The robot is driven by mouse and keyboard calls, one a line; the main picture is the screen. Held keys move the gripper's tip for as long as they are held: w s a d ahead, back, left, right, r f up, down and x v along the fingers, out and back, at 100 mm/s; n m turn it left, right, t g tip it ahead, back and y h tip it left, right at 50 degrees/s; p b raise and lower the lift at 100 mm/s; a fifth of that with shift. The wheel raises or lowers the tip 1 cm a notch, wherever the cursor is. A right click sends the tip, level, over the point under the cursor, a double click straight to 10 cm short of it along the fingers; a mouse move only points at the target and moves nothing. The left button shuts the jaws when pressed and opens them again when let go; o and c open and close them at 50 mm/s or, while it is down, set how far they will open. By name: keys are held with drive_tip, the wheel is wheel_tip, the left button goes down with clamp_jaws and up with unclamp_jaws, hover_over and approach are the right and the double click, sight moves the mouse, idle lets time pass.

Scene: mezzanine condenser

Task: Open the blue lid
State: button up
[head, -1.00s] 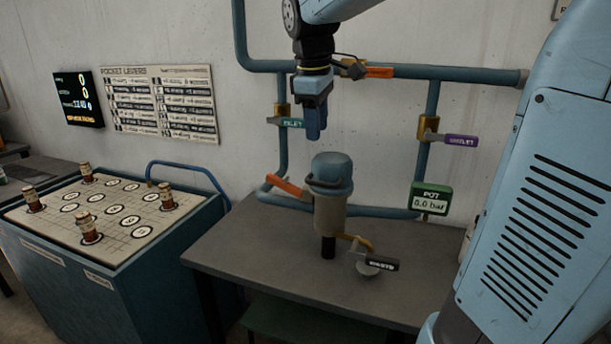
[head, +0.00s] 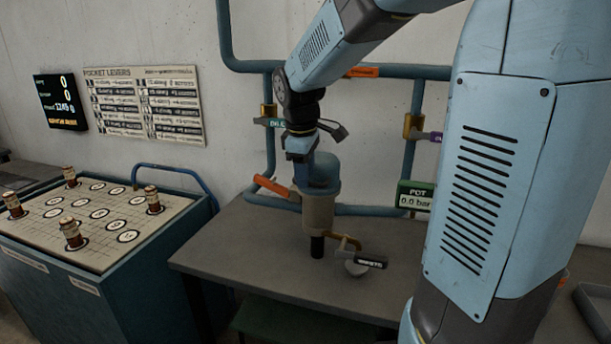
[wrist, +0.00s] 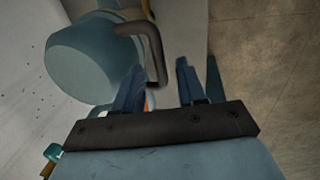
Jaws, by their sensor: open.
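The blue lid (head: 324,170) is a rounded blue cap on top of the beige pot (head: 318,213) standing on the grey table. It looks shut. My gripper (head: 302,182) is at the lid's left front side, pointing down, and hides part of it. In the wrist view the lid (wrist: 88,62) fills the upper left, and its dark bent handle (wrist: 154,52) reaches between my two open blue fingers (wrist: 160,85). I cannot tell whether a finger touches the handle.
An orange lever (head: 271,186) sticks out left of the pot. A drain lever (head: 369,262) with a small cup is at its lower right. The table's left part (head: 225,245) is clear.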

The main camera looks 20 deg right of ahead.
drive_tip(key=shift+w+f, duration=0.1)
drive_tip(key=shift+f, duration=0.45)
drive_tip(key=shift+c, duration=0.5)
clamp_jaws()
